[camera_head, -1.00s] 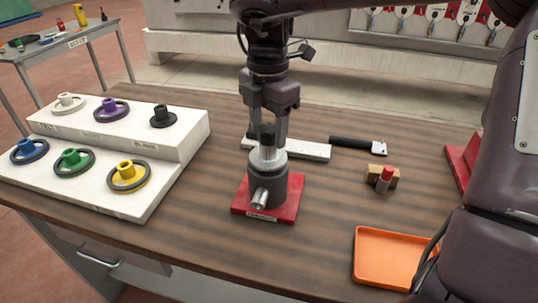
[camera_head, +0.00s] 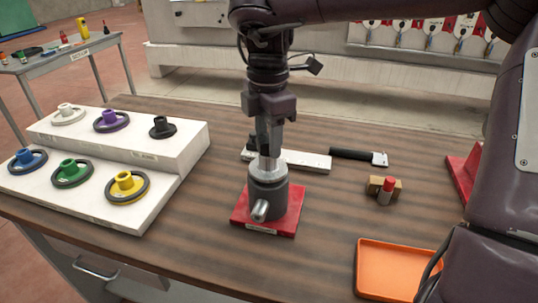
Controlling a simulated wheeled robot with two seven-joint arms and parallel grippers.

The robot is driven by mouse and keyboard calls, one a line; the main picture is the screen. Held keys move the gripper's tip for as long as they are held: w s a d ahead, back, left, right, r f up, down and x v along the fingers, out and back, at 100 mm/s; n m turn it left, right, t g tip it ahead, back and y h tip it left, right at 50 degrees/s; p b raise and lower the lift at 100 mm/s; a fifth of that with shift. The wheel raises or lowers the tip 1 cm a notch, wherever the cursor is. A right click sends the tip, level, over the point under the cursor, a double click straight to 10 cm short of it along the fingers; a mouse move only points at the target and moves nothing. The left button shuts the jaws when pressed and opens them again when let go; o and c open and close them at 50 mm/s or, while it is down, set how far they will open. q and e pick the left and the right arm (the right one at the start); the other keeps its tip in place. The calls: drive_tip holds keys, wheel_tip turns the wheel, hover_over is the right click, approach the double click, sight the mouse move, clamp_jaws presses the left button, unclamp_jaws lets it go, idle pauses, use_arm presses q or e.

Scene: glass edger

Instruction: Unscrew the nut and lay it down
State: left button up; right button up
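A dark grey spindle housing (camera_head: 268,197) stands upright on a red base plate (camera_head: 290,213) in the middle of the table. A bare metal spindle (camera_head: 269,165) rises from its top, and a short metal stub points towards me. My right gripper (camera_head: 269,150) points straight down over the spindle, its fingers around the spot at its top. The fingers now show nearly one behind the other and hide the nut, so I cannot tell whether they press on it. My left gripper is out of view.
An orange tray (camera_head: 372,270) lies at the front right. A white stepped rack (camera_head: 150,212) with several coloured wheels fills the left. Behind the spindle lie a white bar (camera_head: 308,160) and a black-handled tool (camera_head: 352,154). A red-tipped cylinder (camera_head: 387,191) stands by a brown block.

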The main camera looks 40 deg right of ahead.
sight(268, 138)
drive_tip(key=shift+c, duration=1.4)
drive_tip(key=shift+r+n+p, duration=0.2)
drive_tip(key=shift+n+p, duration=0.1)
drive_tip(key=shift+p, duration=0.1)
drive_tip(key=n+p, duration=0.9)
drive_tip(key=n, duration=0.3)
drive_tip(key=shift+r, duration=0.1)
drive_tip(key=n+p, duration=0.1)
drive_tip(key=n, duration=0.2)
drive_tip(key=shift+f+n, duration=0.25)
drive_tip(key=shift+n, duration=0.45)
drive_tip(key=shift+r+p, duration=0.55)
drive_tip(key=shift+r, duration=0.05)
drive_tip(key=shift+r, duration=0.15)
drive_tip(key=shift+r+p, duration=1.3)
drive_tip(key=shift+r, duration=0.4)
